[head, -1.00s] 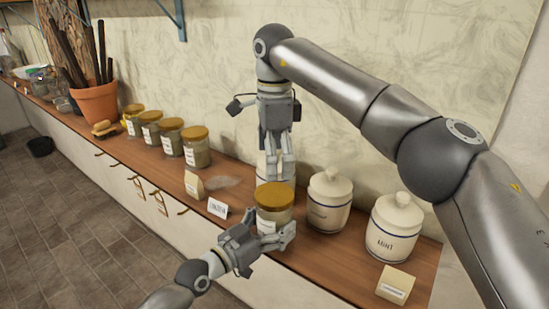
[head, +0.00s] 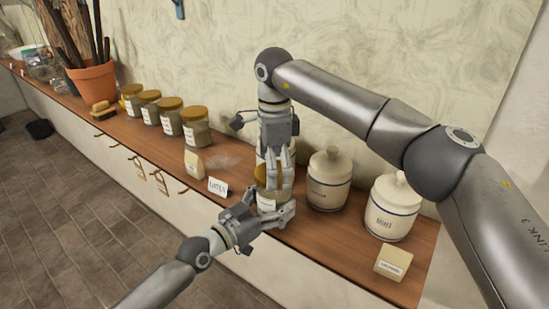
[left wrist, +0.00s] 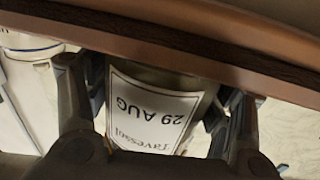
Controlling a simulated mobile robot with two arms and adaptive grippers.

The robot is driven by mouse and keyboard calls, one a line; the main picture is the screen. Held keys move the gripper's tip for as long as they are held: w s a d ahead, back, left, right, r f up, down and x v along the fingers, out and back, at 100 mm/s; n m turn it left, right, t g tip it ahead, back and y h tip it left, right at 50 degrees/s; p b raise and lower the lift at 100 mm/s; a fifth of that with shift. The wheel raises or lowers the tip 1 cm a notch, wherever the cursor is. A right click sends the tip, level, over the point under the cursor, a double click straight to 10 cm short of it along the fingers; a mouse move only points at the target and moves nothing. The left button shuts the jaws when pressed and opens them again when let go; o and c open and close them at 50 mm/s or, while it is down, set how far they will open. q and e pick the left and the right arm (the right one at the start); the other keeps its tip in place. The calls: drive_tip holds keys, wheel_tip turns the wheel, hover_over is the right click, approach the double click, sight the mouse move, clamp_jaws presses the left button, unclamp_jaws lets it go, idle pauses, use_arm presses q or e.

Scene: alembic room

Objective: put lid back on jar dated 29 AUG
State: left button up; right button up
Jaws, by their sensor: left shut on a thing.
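The jar dated 29 AUG (head: 266,203) stands on the wooden shelf. Its label (left wrist: 155,108) appears upside down in the left wrist view, between my left fingers. My left gripper (head: 274,217) is shut around the jar's body from the front. The ochre lid (head: 261,173) shows at the jar's top, partly hidden by my right gripper. My right gripper (head: 274,182) points down over the lid. Its fingers overlap the lid in the head view, and I cannot tell whether they grip it. How the lid sits on the rim is hidden.
White canisters stand close by on the right, one marked MINT (head: 390,207) and another (head: 329,180). Several ochre-lidded jars (head: 171,117) stand at left. A small card (head: 218,187), a beige block (head: 194,163) and a clear flat item (head: 222,160) lie on the shelf (head: 240,147).

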drive_tip(key=c, duration=1.1)
drive_tip(key=shift+o, duration=0.2)
drive_tip(key=m, duration=0.5)
drive_tip(key=shift+m, duration=0.3)
drive_tip(key=m, duration=0.5)
drive_tip(key=shift+f+m, duration=0.1)
drive_tip(key=shift+m, duration=0.2)
drive_tip(key=o, duration=1.1)
wheel_tip(320, 180, up, 12)
drive_tip(key=shift+r, duration=0.1)
